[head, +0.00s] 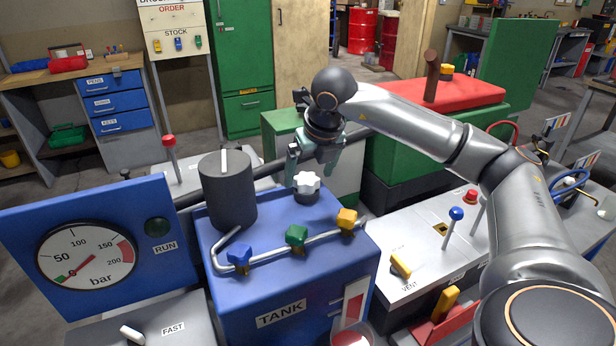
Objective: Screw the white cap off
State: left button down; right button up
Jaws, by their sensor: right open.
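The white cap (307,182) is a lobed knob on a dark neck on top of the blue tank (290,284), near its back right. My right gripper (314,160) hangs from the arm coming in from the right. It is open, with its fingers just above and behind the cap, one finger to the cap's left. The picture does not clearly show a gap or contact between fingers and cap. My left gripper is not in view.
A dark cylinder (227,190) stands on the tank left of the cap. A pipe with blue (239,255), green (296,236) and yellow (347,218) valve handles runs in front. A gauge panel (85,251) stands left. A blue-knobbed lever (455,214) rises right.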

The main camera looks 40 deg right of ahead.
jog(key=shift+x, duration=1.05)
jog(key=c, duration=1.4)
jog(key=n+y, duration=0.1)
jog(key=n, duration=0.1)
jog(key=shift+d+n, duration=0.15)
jog(key=shift+n, duration=0.25)
jog(key=shift+c, duration=0.2)
jog(key=n+y, duration=0.1)
jog(key=n, duration=0.2)
jog(key=shift+n+y, duration=0.3)
